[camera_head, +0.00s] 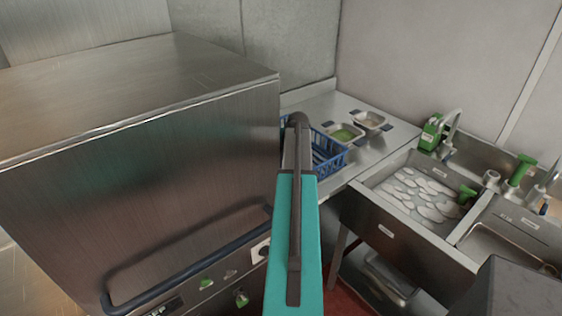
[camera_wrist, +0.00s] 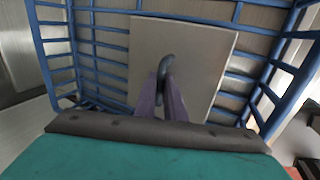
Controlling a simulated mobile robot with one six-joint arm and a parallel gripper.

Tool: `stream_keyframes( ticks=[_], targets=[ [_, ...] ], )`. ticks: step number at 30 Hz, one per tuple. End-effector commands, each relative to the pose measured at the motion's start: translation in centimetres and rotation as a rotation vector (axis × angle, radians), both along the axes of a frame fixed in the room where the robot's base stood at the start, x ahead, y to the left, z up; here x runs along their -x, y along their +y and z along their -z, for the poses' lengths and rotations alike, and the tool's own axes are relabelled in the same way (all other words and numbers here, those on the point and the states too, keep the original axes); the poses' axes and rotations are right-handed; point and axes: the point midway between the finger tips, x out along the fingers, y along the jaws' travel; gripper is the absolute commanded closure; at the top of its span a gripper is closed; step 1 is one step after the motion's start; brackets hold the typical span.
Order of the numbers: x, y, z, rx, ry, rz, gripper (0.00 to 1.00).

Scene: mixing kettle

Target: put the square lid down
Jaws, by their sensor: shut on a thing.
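The square lid (camera_wrist: 203,62) is a flat grey plate with a dark loop handle (camera_wrist: 167,64). In the wrist view it is framed by the blue wire basket (camera_wrist: 52,48). My gripper (camera_wrist: 163,88) has purple fingers that are shut on the lid's handle. I cannot tell whether the lid rests on the basket floor or hangs a little above it. In the head view, the basket (camera_head: 332,158) stands on the steel counter. My arm covers part of it there, and the lid and my fingers are hidden.
A large steel dishwasher hood (camera_head: 140,150) with a bar handle (camera_head: 190,258) stands left of my arm. Small trays (camera_head: 368,120) sit on the counter (camera_head: 385,140) behind the basket.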

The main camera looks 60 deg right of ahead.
Motion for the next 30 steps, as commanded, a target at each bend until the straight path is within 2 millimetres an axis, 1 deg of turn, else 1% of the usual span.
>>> stream_keyframes(
  ticks=[3, 11, 15, 16, 18, 19, 30],
  targets=[
    [0.00, 0.03, 0.37, -0.001, 0.000, 0.000, 1.00],
    [-0.02, 0.03, 0.42, 0.000, 0.000, 0.000, 1.00],
    [-0.03, 0.03, 0.75, 0.000, 0.000, 0.000, 1.00],
    [-0.02, 0.05, 0.65, 0.000, 0.000, 0.000, 0.85],
    [-0.01, 0.05, 0.63, -0.001, 0.001, 0.000, 0.74],
    [0.00, 0.05, 0.64, -0.001, 0.001, 0.000, 0.72],
    [0.07, 0.13, 0.73, -0.003, 0.004, -0.001, 0.72]
  ],
)
